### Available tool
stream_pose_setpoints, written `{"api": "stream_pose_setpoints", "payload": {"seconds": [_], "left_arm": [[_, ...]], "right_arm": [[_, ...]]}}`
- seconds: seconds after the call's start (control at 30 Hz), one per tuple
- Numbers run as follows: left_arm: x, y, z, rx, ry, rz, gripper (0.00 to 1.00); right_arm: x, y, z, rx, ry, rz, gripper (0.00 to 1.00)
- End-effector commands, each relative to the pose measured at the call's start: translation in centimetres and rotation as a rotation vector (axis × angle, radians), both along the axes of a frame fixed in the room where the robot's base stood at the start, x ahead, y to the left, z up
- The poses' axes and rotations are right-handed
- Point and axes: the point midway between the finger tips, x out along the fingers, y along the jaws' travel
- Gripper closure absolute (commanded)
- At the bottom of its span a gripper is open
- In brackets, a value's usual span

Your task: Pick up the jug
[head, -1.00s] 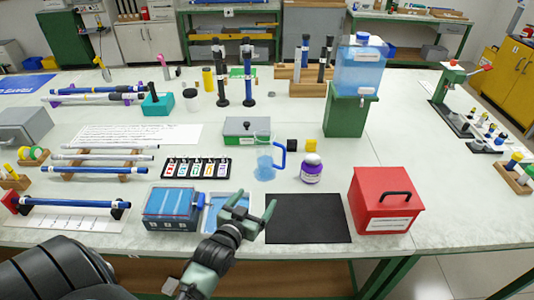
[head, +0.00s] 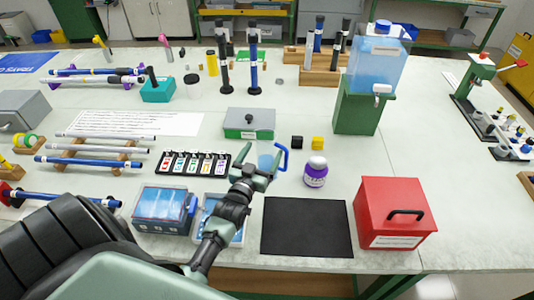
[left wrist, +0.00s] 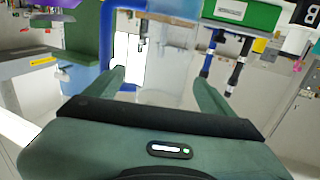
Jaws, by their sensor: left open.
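The jug (head: 267,161) is a clear vessel with a blue handle, standing on the bench near the middle in the head view. My left gripper (head: 257,158) is at the jug's near side, partly hiding its body. Its fingers are open. In the left wrist view the see-through jug body (left wrist: 172,60) shows beyond and between the open fingers of my left gripper (left wrist: 162,85), with the blue handle (left wrist: 95,35) on the left side. I cannot tell if the fingers touch the jug. My right gripper is not in view.
A purple-labelled bottle (head: 316,172) stands right of the jug, with black (head: 297,142) and yellow (head: 318,143) blocks behind. A grey-green box (head: 249,124) is behind the jug, a vial rack (head: 193,164) to its left. A black mat (head: 306,228) lies in front, beside a red box (head: 394,213).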

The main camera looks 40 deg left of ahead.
Motion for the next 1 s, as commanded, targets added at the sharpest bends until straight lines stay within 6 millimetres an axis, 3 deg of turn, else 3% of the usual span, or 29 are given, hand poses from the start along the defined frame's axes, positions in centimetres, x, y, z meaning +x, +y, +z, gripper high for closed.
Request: {"api": "stream_pose_setpoints", "payload": {"seconds": [0.2, 0.5, 0.57, 0.8, 1.0], "left_arm": [[3.0, 0.9, -0.1, 0.0, -0.002, -0.001, 0.16], [3.6, 1.0, -0.4, 0.0, -0.001, -0.001, 0.16], [3.6, 1.0, -0.4, 0.0, -0.001, -0.001, 0.27], [3.6, 1.0, -0.4, 0.0, -0.001, 0.0, 0.94], [3.6, 1.0, -0.2, 0.001, -0.003, 0.0, 0.95]], "right_arm": [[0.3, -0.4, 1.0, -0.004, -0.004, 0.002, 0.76], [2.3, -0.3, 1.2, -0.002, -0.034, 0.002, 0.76], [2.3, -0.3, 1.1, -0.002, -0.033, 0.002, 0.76], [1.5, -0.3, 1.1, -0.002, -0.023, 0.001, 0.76], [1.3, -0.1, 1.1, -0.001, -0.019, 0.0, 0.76]]}}
